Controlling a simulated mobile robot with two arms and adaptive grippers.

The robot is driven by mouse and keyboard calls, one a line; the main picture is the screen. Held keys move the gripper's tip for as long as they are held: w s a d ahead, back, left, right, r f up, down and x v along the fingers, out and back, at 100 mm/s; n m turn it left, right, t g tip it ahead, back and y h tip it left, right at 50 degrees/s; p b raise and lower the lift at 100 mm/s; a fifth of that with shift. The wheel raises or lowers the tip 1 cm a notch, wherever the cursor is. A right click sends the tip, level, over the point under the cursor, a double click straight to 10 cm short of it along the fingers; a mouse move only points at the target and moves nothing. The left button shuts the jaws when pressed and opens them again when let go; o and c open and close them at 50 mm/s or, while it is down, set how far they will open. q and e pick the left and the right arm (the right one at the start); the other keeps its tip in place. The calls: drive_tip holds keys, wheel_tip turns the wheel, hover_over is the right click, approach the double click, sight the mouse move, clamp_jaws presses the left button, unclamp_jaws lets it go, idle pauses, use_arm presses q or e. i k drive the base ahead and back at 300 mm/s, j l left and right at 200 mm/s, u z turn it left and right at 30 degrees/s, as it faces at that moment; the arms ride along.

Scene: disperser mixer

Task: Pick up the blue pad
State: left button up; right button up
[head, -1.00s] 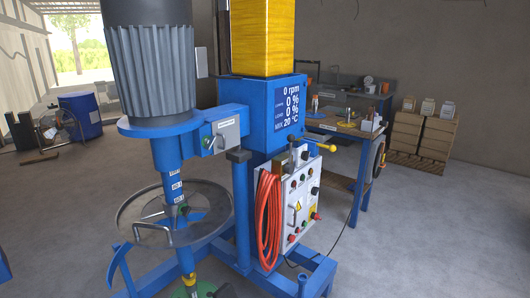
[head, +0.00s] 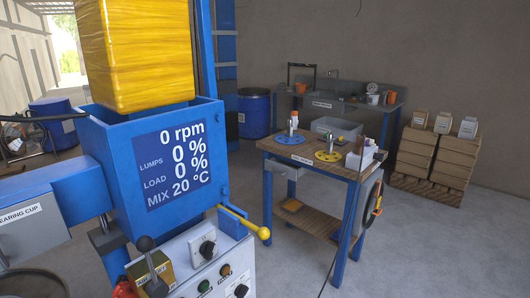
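A flat round blue piece (head: 289,138), which looks like the blue pad, lies on the wooden top of the small workbench (head: 318,172). A small upright metallic item (head: 294,120) stands at it. A similar yellow disc (head: 327,156) lies to its right on the same top. Neither of my grippers is in view.
The blue mixer housing (head: 118,150) with its display (head: 175,168) fills the left, with a control panel (head: 205,265) and yellow-knobbed lever (head: 246,222) below. Stacked boxes (head: 436,150) are at right. Floor is clear at the right.

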sight(336, 236)
drive_tip(key=i+l, duration=1.45)
drive_tip(key=l, duration=0.15)
